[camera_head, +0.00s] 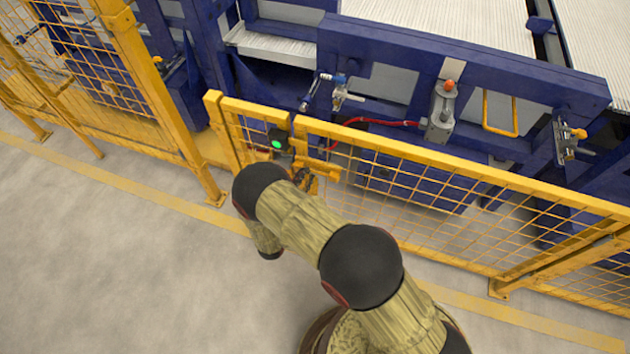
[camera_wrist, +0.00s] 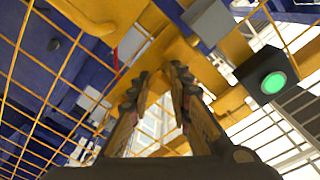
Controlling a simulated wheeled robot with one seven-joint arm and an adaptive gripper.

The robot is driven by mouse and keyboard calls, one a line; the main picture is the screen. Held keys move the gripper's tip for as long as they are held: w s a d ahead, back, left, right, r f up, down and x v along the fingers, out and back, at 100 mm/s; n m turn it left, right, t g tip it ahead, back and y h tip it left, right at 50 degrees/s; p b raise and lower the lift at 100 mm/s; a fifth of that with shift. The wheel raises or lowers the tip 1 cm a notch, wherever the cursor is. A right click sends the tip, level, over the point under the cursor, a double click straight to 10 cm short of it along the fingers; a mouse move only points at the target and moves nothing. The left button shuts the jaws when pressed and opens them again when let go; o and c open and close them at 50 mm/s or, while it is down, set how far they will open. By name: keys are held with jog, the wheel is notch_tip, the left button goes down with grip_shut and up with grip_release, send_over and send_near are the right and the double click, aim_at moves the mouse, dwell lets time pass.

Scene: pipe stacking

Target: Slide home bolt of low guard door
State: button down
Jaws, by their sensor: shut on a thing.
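The low guard door and fence are yellow mesh panels, with a narrow panel (camera_head: 232,104) on the left and a long panel (camera_head: 455,162) on the right. I cannot tell for sure which is the door. The yellow bolt (camera_head: 320,167) sits near the gap between them, and shows in the wrist view as a yellow bar (camera_wrist: 182,57). My gripper (camera_head: 304,181) is at the bolt, mostly hidden behind my arm in the head view. In the wrist view its fingers (camera_wrist: 160,82) are closed around a yellow part of the bolt. How far the bolt is slid is hidden.
A dark box with a lit green lamp (camera_head: 278,140) sits beside the bolt, near my fingers in the wrist view (camera_wrist: 264,80). A blue machine (camera_head: 450,60) with a red hose (camera_head: 380,123) stands behind the fence. The grey floor (camera_head: 110,240) in front is clear.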

jog(key=shift+w+a, duration=0.1)
jog(key=shift+a, duration=0.15)
jog(key=c, duration=1.6)
grip_release()
jog(key=v, duration=1.2)
